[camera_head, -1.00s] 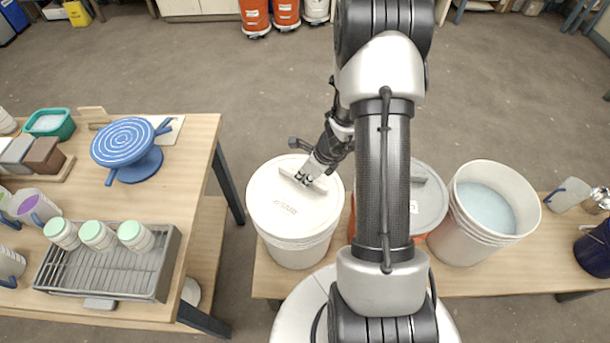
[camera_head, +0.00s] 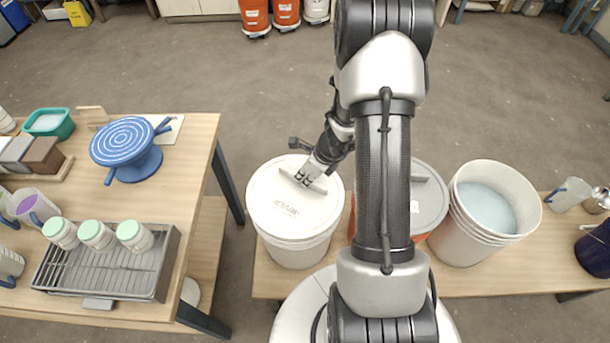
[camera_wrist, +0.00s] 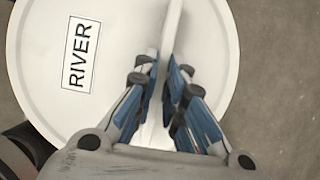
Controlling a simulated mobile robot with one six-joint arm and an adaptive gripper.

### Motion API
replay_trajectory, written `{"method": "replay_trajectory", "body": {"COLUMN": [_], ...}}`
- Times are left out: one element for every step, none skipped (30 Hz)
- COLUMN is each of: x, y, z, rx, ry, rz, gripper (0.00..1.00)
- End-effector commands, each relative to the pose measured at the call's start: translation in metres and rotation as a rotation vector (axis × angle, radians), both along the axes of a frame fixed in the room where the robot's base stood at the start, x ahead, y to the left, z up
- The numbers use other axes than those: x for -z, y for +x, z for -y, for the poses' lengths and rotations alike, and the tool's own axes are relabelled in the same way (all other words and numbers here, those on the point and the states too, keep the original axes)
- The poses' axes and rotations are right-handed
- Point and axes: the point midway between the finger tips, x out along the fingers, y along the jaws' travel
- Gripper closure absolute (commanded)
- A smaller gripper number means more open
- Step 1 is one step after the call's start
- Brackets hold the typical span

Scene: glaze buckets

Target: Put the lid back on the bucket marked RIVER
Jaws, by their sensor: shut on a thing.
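A white round lid (camera_head: 270,208) marked RIVER lies flat over the left white bucket (camera_head: 300,253) on the low bench; it covers the bucket's opening. I cannot tell whether it is fully seated or a hair above the rim. My gripper (camera_head: 303,179) is shut on the upright handle bar of this lid. In the wrist view, the lid (camera_wrist: 45,65) fills much of the picture with its RIVER label left of the handle, and my gripper (camera_wrist: 161,82) has its blue-padded fingers on both sides of the bar.
A wooden table (camera_head: 195,150) with a blue turntable (camera_head: 128,145) and a rack of jars (camera_head: 150,280) is on the left.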

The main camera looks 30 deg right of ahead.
Motion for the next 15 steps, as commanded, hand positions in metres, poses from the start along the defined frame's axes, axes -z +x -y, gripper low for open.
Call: {"method": "replay_trajectory", "body": {"x": [-0.0004, -0.0004, -0.0004, -0.0004, -0.0004, -0.0004, -0.0003, -0.0003, -0.0003, -0.0003, -0.0003, -0.0003, -0.0002, -0.0002, -0.0001], "y": [0.0003, 0.0003, 0.0002, 0.0002, 0.0003, 0.0002, 0.0003, 0.0003, 0.0003, 0.0001, 0.0002, 0.0002, 0.0002, 0.0002, 0.0001], "z": [0.0001, 0.0001, 0.0001, 0.0001, 0.0001, 0.0001, 0.0001, 0.0001, 0.0001, 0.0, 0.0001, 0.0001, 0.0, 0.0, 0.0001], "rx": [0.0, 0.0, 0.0, 0.0, 0.0, 0.0, 0.0, 0.0, 0.0, 0.0, 0.0, 0.0, 0.0, 0.0, 0.0], "ry": [0.0, 0.0, 0.0, 0.0, 0.0, 0.0, 0.0, 0.0, 0.0, 0.0, 0.0, 0.0, 0.0, 0.0, 0.0], "rz": [0.001, 0.001, 0.001, 0.001, 0.001, 0.001, 0.001, 0.001, 0.0, 0.0, 0.0, 0.0, 0.0, 0.0, 0.0], "gripper": [1.0, 1.0, 0.88, 0.86, 0.84, 0.81, 0.79, 0.77, 0.75, 0.73, 0.71, 0.68, 0.66, 0.66, 0.66]}}
